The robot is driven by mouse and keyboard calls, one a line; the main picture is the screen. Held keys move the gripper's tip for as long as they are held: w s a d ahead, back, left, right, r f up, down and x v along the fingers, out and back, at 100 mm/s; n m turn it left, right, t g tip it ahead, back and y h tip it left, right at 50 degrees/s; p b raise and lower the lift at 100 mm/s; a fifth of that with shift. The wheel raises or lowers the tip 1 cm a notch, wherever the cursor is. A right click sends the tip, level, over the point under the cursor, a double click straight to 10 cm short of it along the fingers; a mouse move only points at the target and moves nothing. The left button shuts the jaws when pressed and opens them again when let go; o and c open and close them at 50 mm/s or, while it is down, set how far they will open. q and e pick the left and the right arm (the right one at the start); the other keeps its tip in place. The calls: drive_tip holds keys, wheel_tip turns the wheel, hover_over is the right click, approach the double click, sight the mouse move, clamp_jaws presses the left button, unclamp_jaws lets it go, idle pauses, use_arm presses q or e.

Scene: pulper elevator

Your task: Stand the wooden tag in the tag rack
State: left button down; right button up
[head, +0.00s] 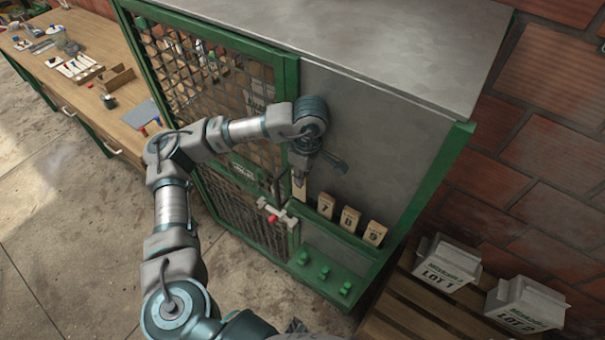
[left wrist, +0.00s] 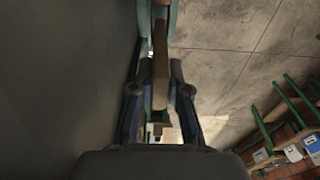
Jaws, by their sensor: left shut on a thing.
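My left gripper (head: 316,166) is in front of the grey cabinet panel, above the left end of the green tag rack (head: 335,228). It is shut on a wooden tag (head: 299,189), a pale upright piece under the fingers. In the left wrist view, a brown wooden piece (left wrist: 160,65) shows between the fingers of my left gripper (left wrist: 161,75). The rack holds upright tags marked 7 (head: 326,206), 8 (head: 349,219) and 9 (head: 375,233), to the right of the held tag. I cannot tell whether the held tag's lower end touches the rack. My right gripper is not in view.
A mesh door (head: 245,205) with a red-tipped latch (head: 272,217) is left of the rack. Green knobs (head: 324,272) sit below it. White boxes, LOT 1 (head: 447,264) and LOT 2 (head: 525,305), stand on a pallet at right. A cluttered workbench (head: 128,84) is at left.

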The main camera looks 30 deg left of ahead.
sight(308, 184)
use_arm(q)
drive_tip(key=shift+d+f+b, duration=0.5)
drive_tip(key=shift+d+f, duration=0.05)
drive_tip(key=shift+d, duration=0.25)
drive_tip(key=shift+f, duration=0.2)
drive_tip(key=shift+a+f, duration=0.1)
drive_tip(key=shift+a, duration=0.35)
drive_tip(key=shift+d+b, duration=0.25)
drive_tip(key=shift+b, duration=0.05)
drive_tip(key=shift+d+f, duration=0.2)
drive_tip(key=shift+f, duration=0.05)
drive_tip(key=shift+d+f+b, duration=0.1)
drive_tip(key=shift+f+b, duration=0.2)
drive_tip(key=shift+b, duration=0.15)
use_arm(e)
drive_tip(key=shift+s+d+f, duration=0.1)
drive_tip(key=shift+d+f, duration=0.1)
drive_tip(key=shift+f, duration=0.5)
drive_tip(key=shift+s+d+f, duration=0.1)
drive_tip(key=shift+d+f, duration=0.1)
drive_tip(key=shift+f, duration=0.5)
